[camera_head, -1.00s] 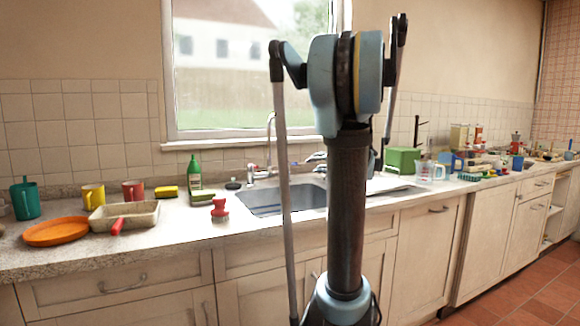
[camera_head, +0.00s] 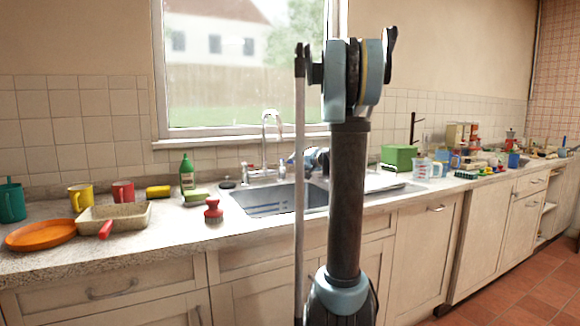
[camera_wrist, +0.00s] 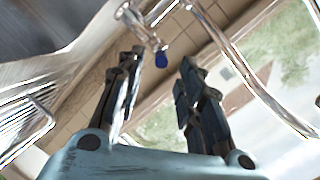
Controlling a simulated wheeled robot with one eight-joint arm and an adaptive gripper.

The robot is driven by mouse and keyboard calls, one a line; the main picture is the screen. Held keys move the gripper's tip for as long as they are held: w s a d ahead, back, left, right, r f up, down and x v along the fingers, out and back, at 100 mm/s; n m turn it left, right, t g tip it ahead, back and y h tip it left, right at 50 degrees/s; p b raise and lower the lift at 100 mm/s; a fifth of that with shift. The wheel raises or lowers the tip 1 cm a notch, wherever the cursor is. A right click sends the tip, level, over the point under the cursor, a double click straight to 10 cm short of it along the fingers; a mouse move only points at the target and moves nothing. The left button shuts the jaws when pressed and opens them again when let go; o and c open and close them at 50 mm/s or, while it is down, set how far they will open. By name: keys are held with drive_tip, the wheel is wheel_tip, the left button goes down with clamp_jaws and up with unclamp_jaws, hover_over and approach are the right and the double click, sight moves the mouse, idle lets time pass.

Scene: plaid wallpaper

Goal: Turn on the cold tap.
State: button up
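The chrome mixer (camera_head: 265,173) stands behind the sink, its tall spout (camera_head: 265,122) curving up in front of the window. In the wrist view, the cold tap (camera_wrist: 151,40) is a chrome handle with a blue tip (camera_wrist: 161,59). My gripper (camera_wrist: 159,66) is open, with one dark finger on each side of the blue tip in the picture. I cannot tell whether either finger touches it. The spout (camera_wrist: 226,48) passes to the right of the fingers. In the head view, my arm's column hides part of the sink, and my fingers are not clear.
The sink basin (camera_head: 272,200) lies below the mixer. A green box (camera_head: 398,157) and a measuring jug (camera_head: 427,169) stand to the right.

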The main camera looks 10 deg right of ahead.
drive_tip(key=shift+x, duration=3.55)
clamp_jaws()
